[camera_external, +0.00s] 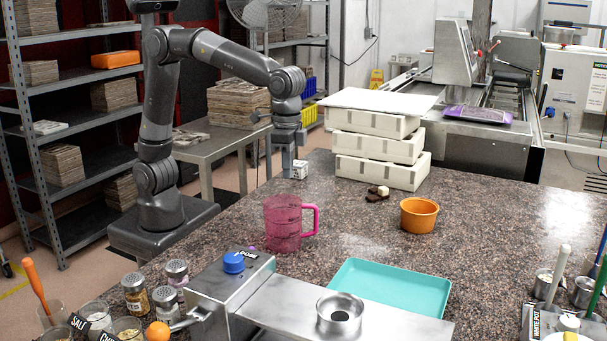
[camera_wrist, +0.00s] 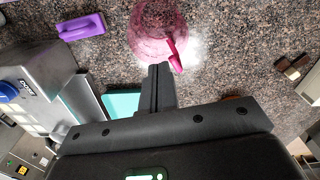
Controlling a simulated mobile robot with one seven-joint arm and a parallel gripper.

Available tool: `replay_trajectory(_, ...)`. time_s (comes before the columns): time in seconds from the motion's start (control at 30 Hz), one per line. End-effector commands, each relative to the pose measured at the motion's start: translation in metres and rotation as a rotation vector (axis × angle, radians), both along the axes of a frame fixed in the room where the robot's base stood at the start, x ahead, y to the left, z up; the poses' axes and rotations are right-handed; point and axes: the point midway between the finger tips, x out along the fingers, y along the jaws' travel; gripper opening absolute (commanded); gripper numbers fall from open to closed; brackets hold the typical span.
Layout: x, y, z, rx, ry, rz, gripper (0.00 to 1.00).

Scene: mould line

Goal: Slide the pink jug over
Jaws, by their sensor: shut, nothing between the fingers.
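The pink jug (camera_external: 283,225) stands upright on the speckled stone counter, see-through, with its handle to the right. In the wrist view the jug (camera_wrist: 150,35) is at the top centre, seen from above, with its handle (camera_wrist: 174,55) pointing down the picture. My gripper (camera_external: 288,172) points down behind the jug in the external view. In the wrist view my gripper's fingertips (camera_wrist: 158,68) are together with nothing between them. They appear close to the handle there, but I cannot tell the height gap or any contact.
An orange bowl (camera_external: 419,216) stands right of the jug. Dark and pale small blocks (camera_external: 377,194) lie behind it. White mould boxes (camera_external: 380,174) are stacked at the back. A teal tray (camera_external: 390,289) and a steel unit (camera_external: 228,290) are in front. A purple float (camera_wrist: 82,27) lies nearby.

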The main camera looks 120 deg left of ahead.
Motion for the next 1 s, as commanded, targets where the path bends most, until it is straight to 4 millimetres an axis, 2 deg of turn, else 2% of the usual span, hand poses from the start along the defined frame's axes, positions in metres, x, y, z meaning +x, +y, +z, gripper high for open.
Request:
replay_trajectory(0.17,-0.001,0.0,-0.02,0.0,0.005,-0.005,0.0)
replay_trajectory(0.57,-0.001,0.0,-0.104,0.0,0.004,-0.002,0.0)
replay_trajectory(0.7,-0.023,-0.005,-0.098,0.0,-0.001,-0.003,0.0)
replay_trajectory(0.8,-0.032,-0.007,-0.099,0.0,0.001,-0.003,0.0)
replay_trajectory(1.0,-0.039,-0.008,-0.099,0.0,0.0,-0.002,0.0)
